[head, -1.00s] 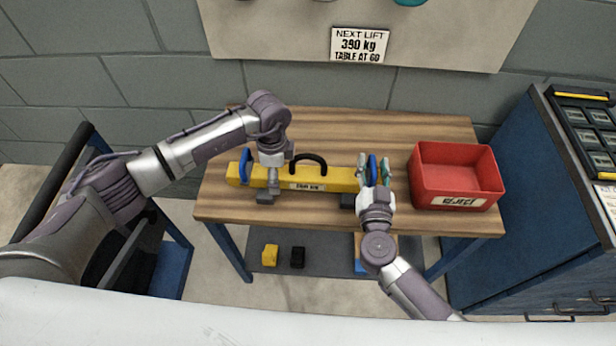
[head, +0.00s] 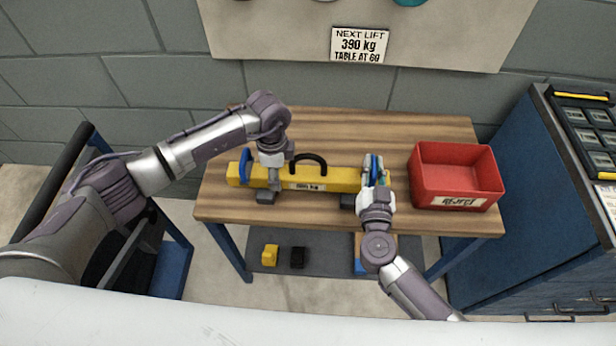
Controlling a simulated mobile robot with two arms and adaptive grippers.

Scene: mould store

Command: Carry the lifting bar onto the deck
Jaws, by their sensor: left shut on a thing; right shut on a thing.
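The lifting bar (head: 335,180) is a long yellow beam with a black handle on its middle and a blue grip near each end. It lies level at the front of the wooden table, over dark blocks. My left gripper (head: 273,182) is shut on the bar just right of its left blue grip. My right gripper (head: 374,172) is shut on the bar's right end at the blue grip, and its fingers partly hide that grip. A blue trolley (head: 172,268) with a black push handle stands at the left, partly hidden by my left arm.
A red reject bin (head: 428,192) stands on the wooden table (head: 340,130), close to the right of my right gripper. A blue cabinet (head: 500,200) is at the right. A yellow block (head: 270,254) and a black block (head: 297,257) sit on the lower shelf. The table's back is clear.

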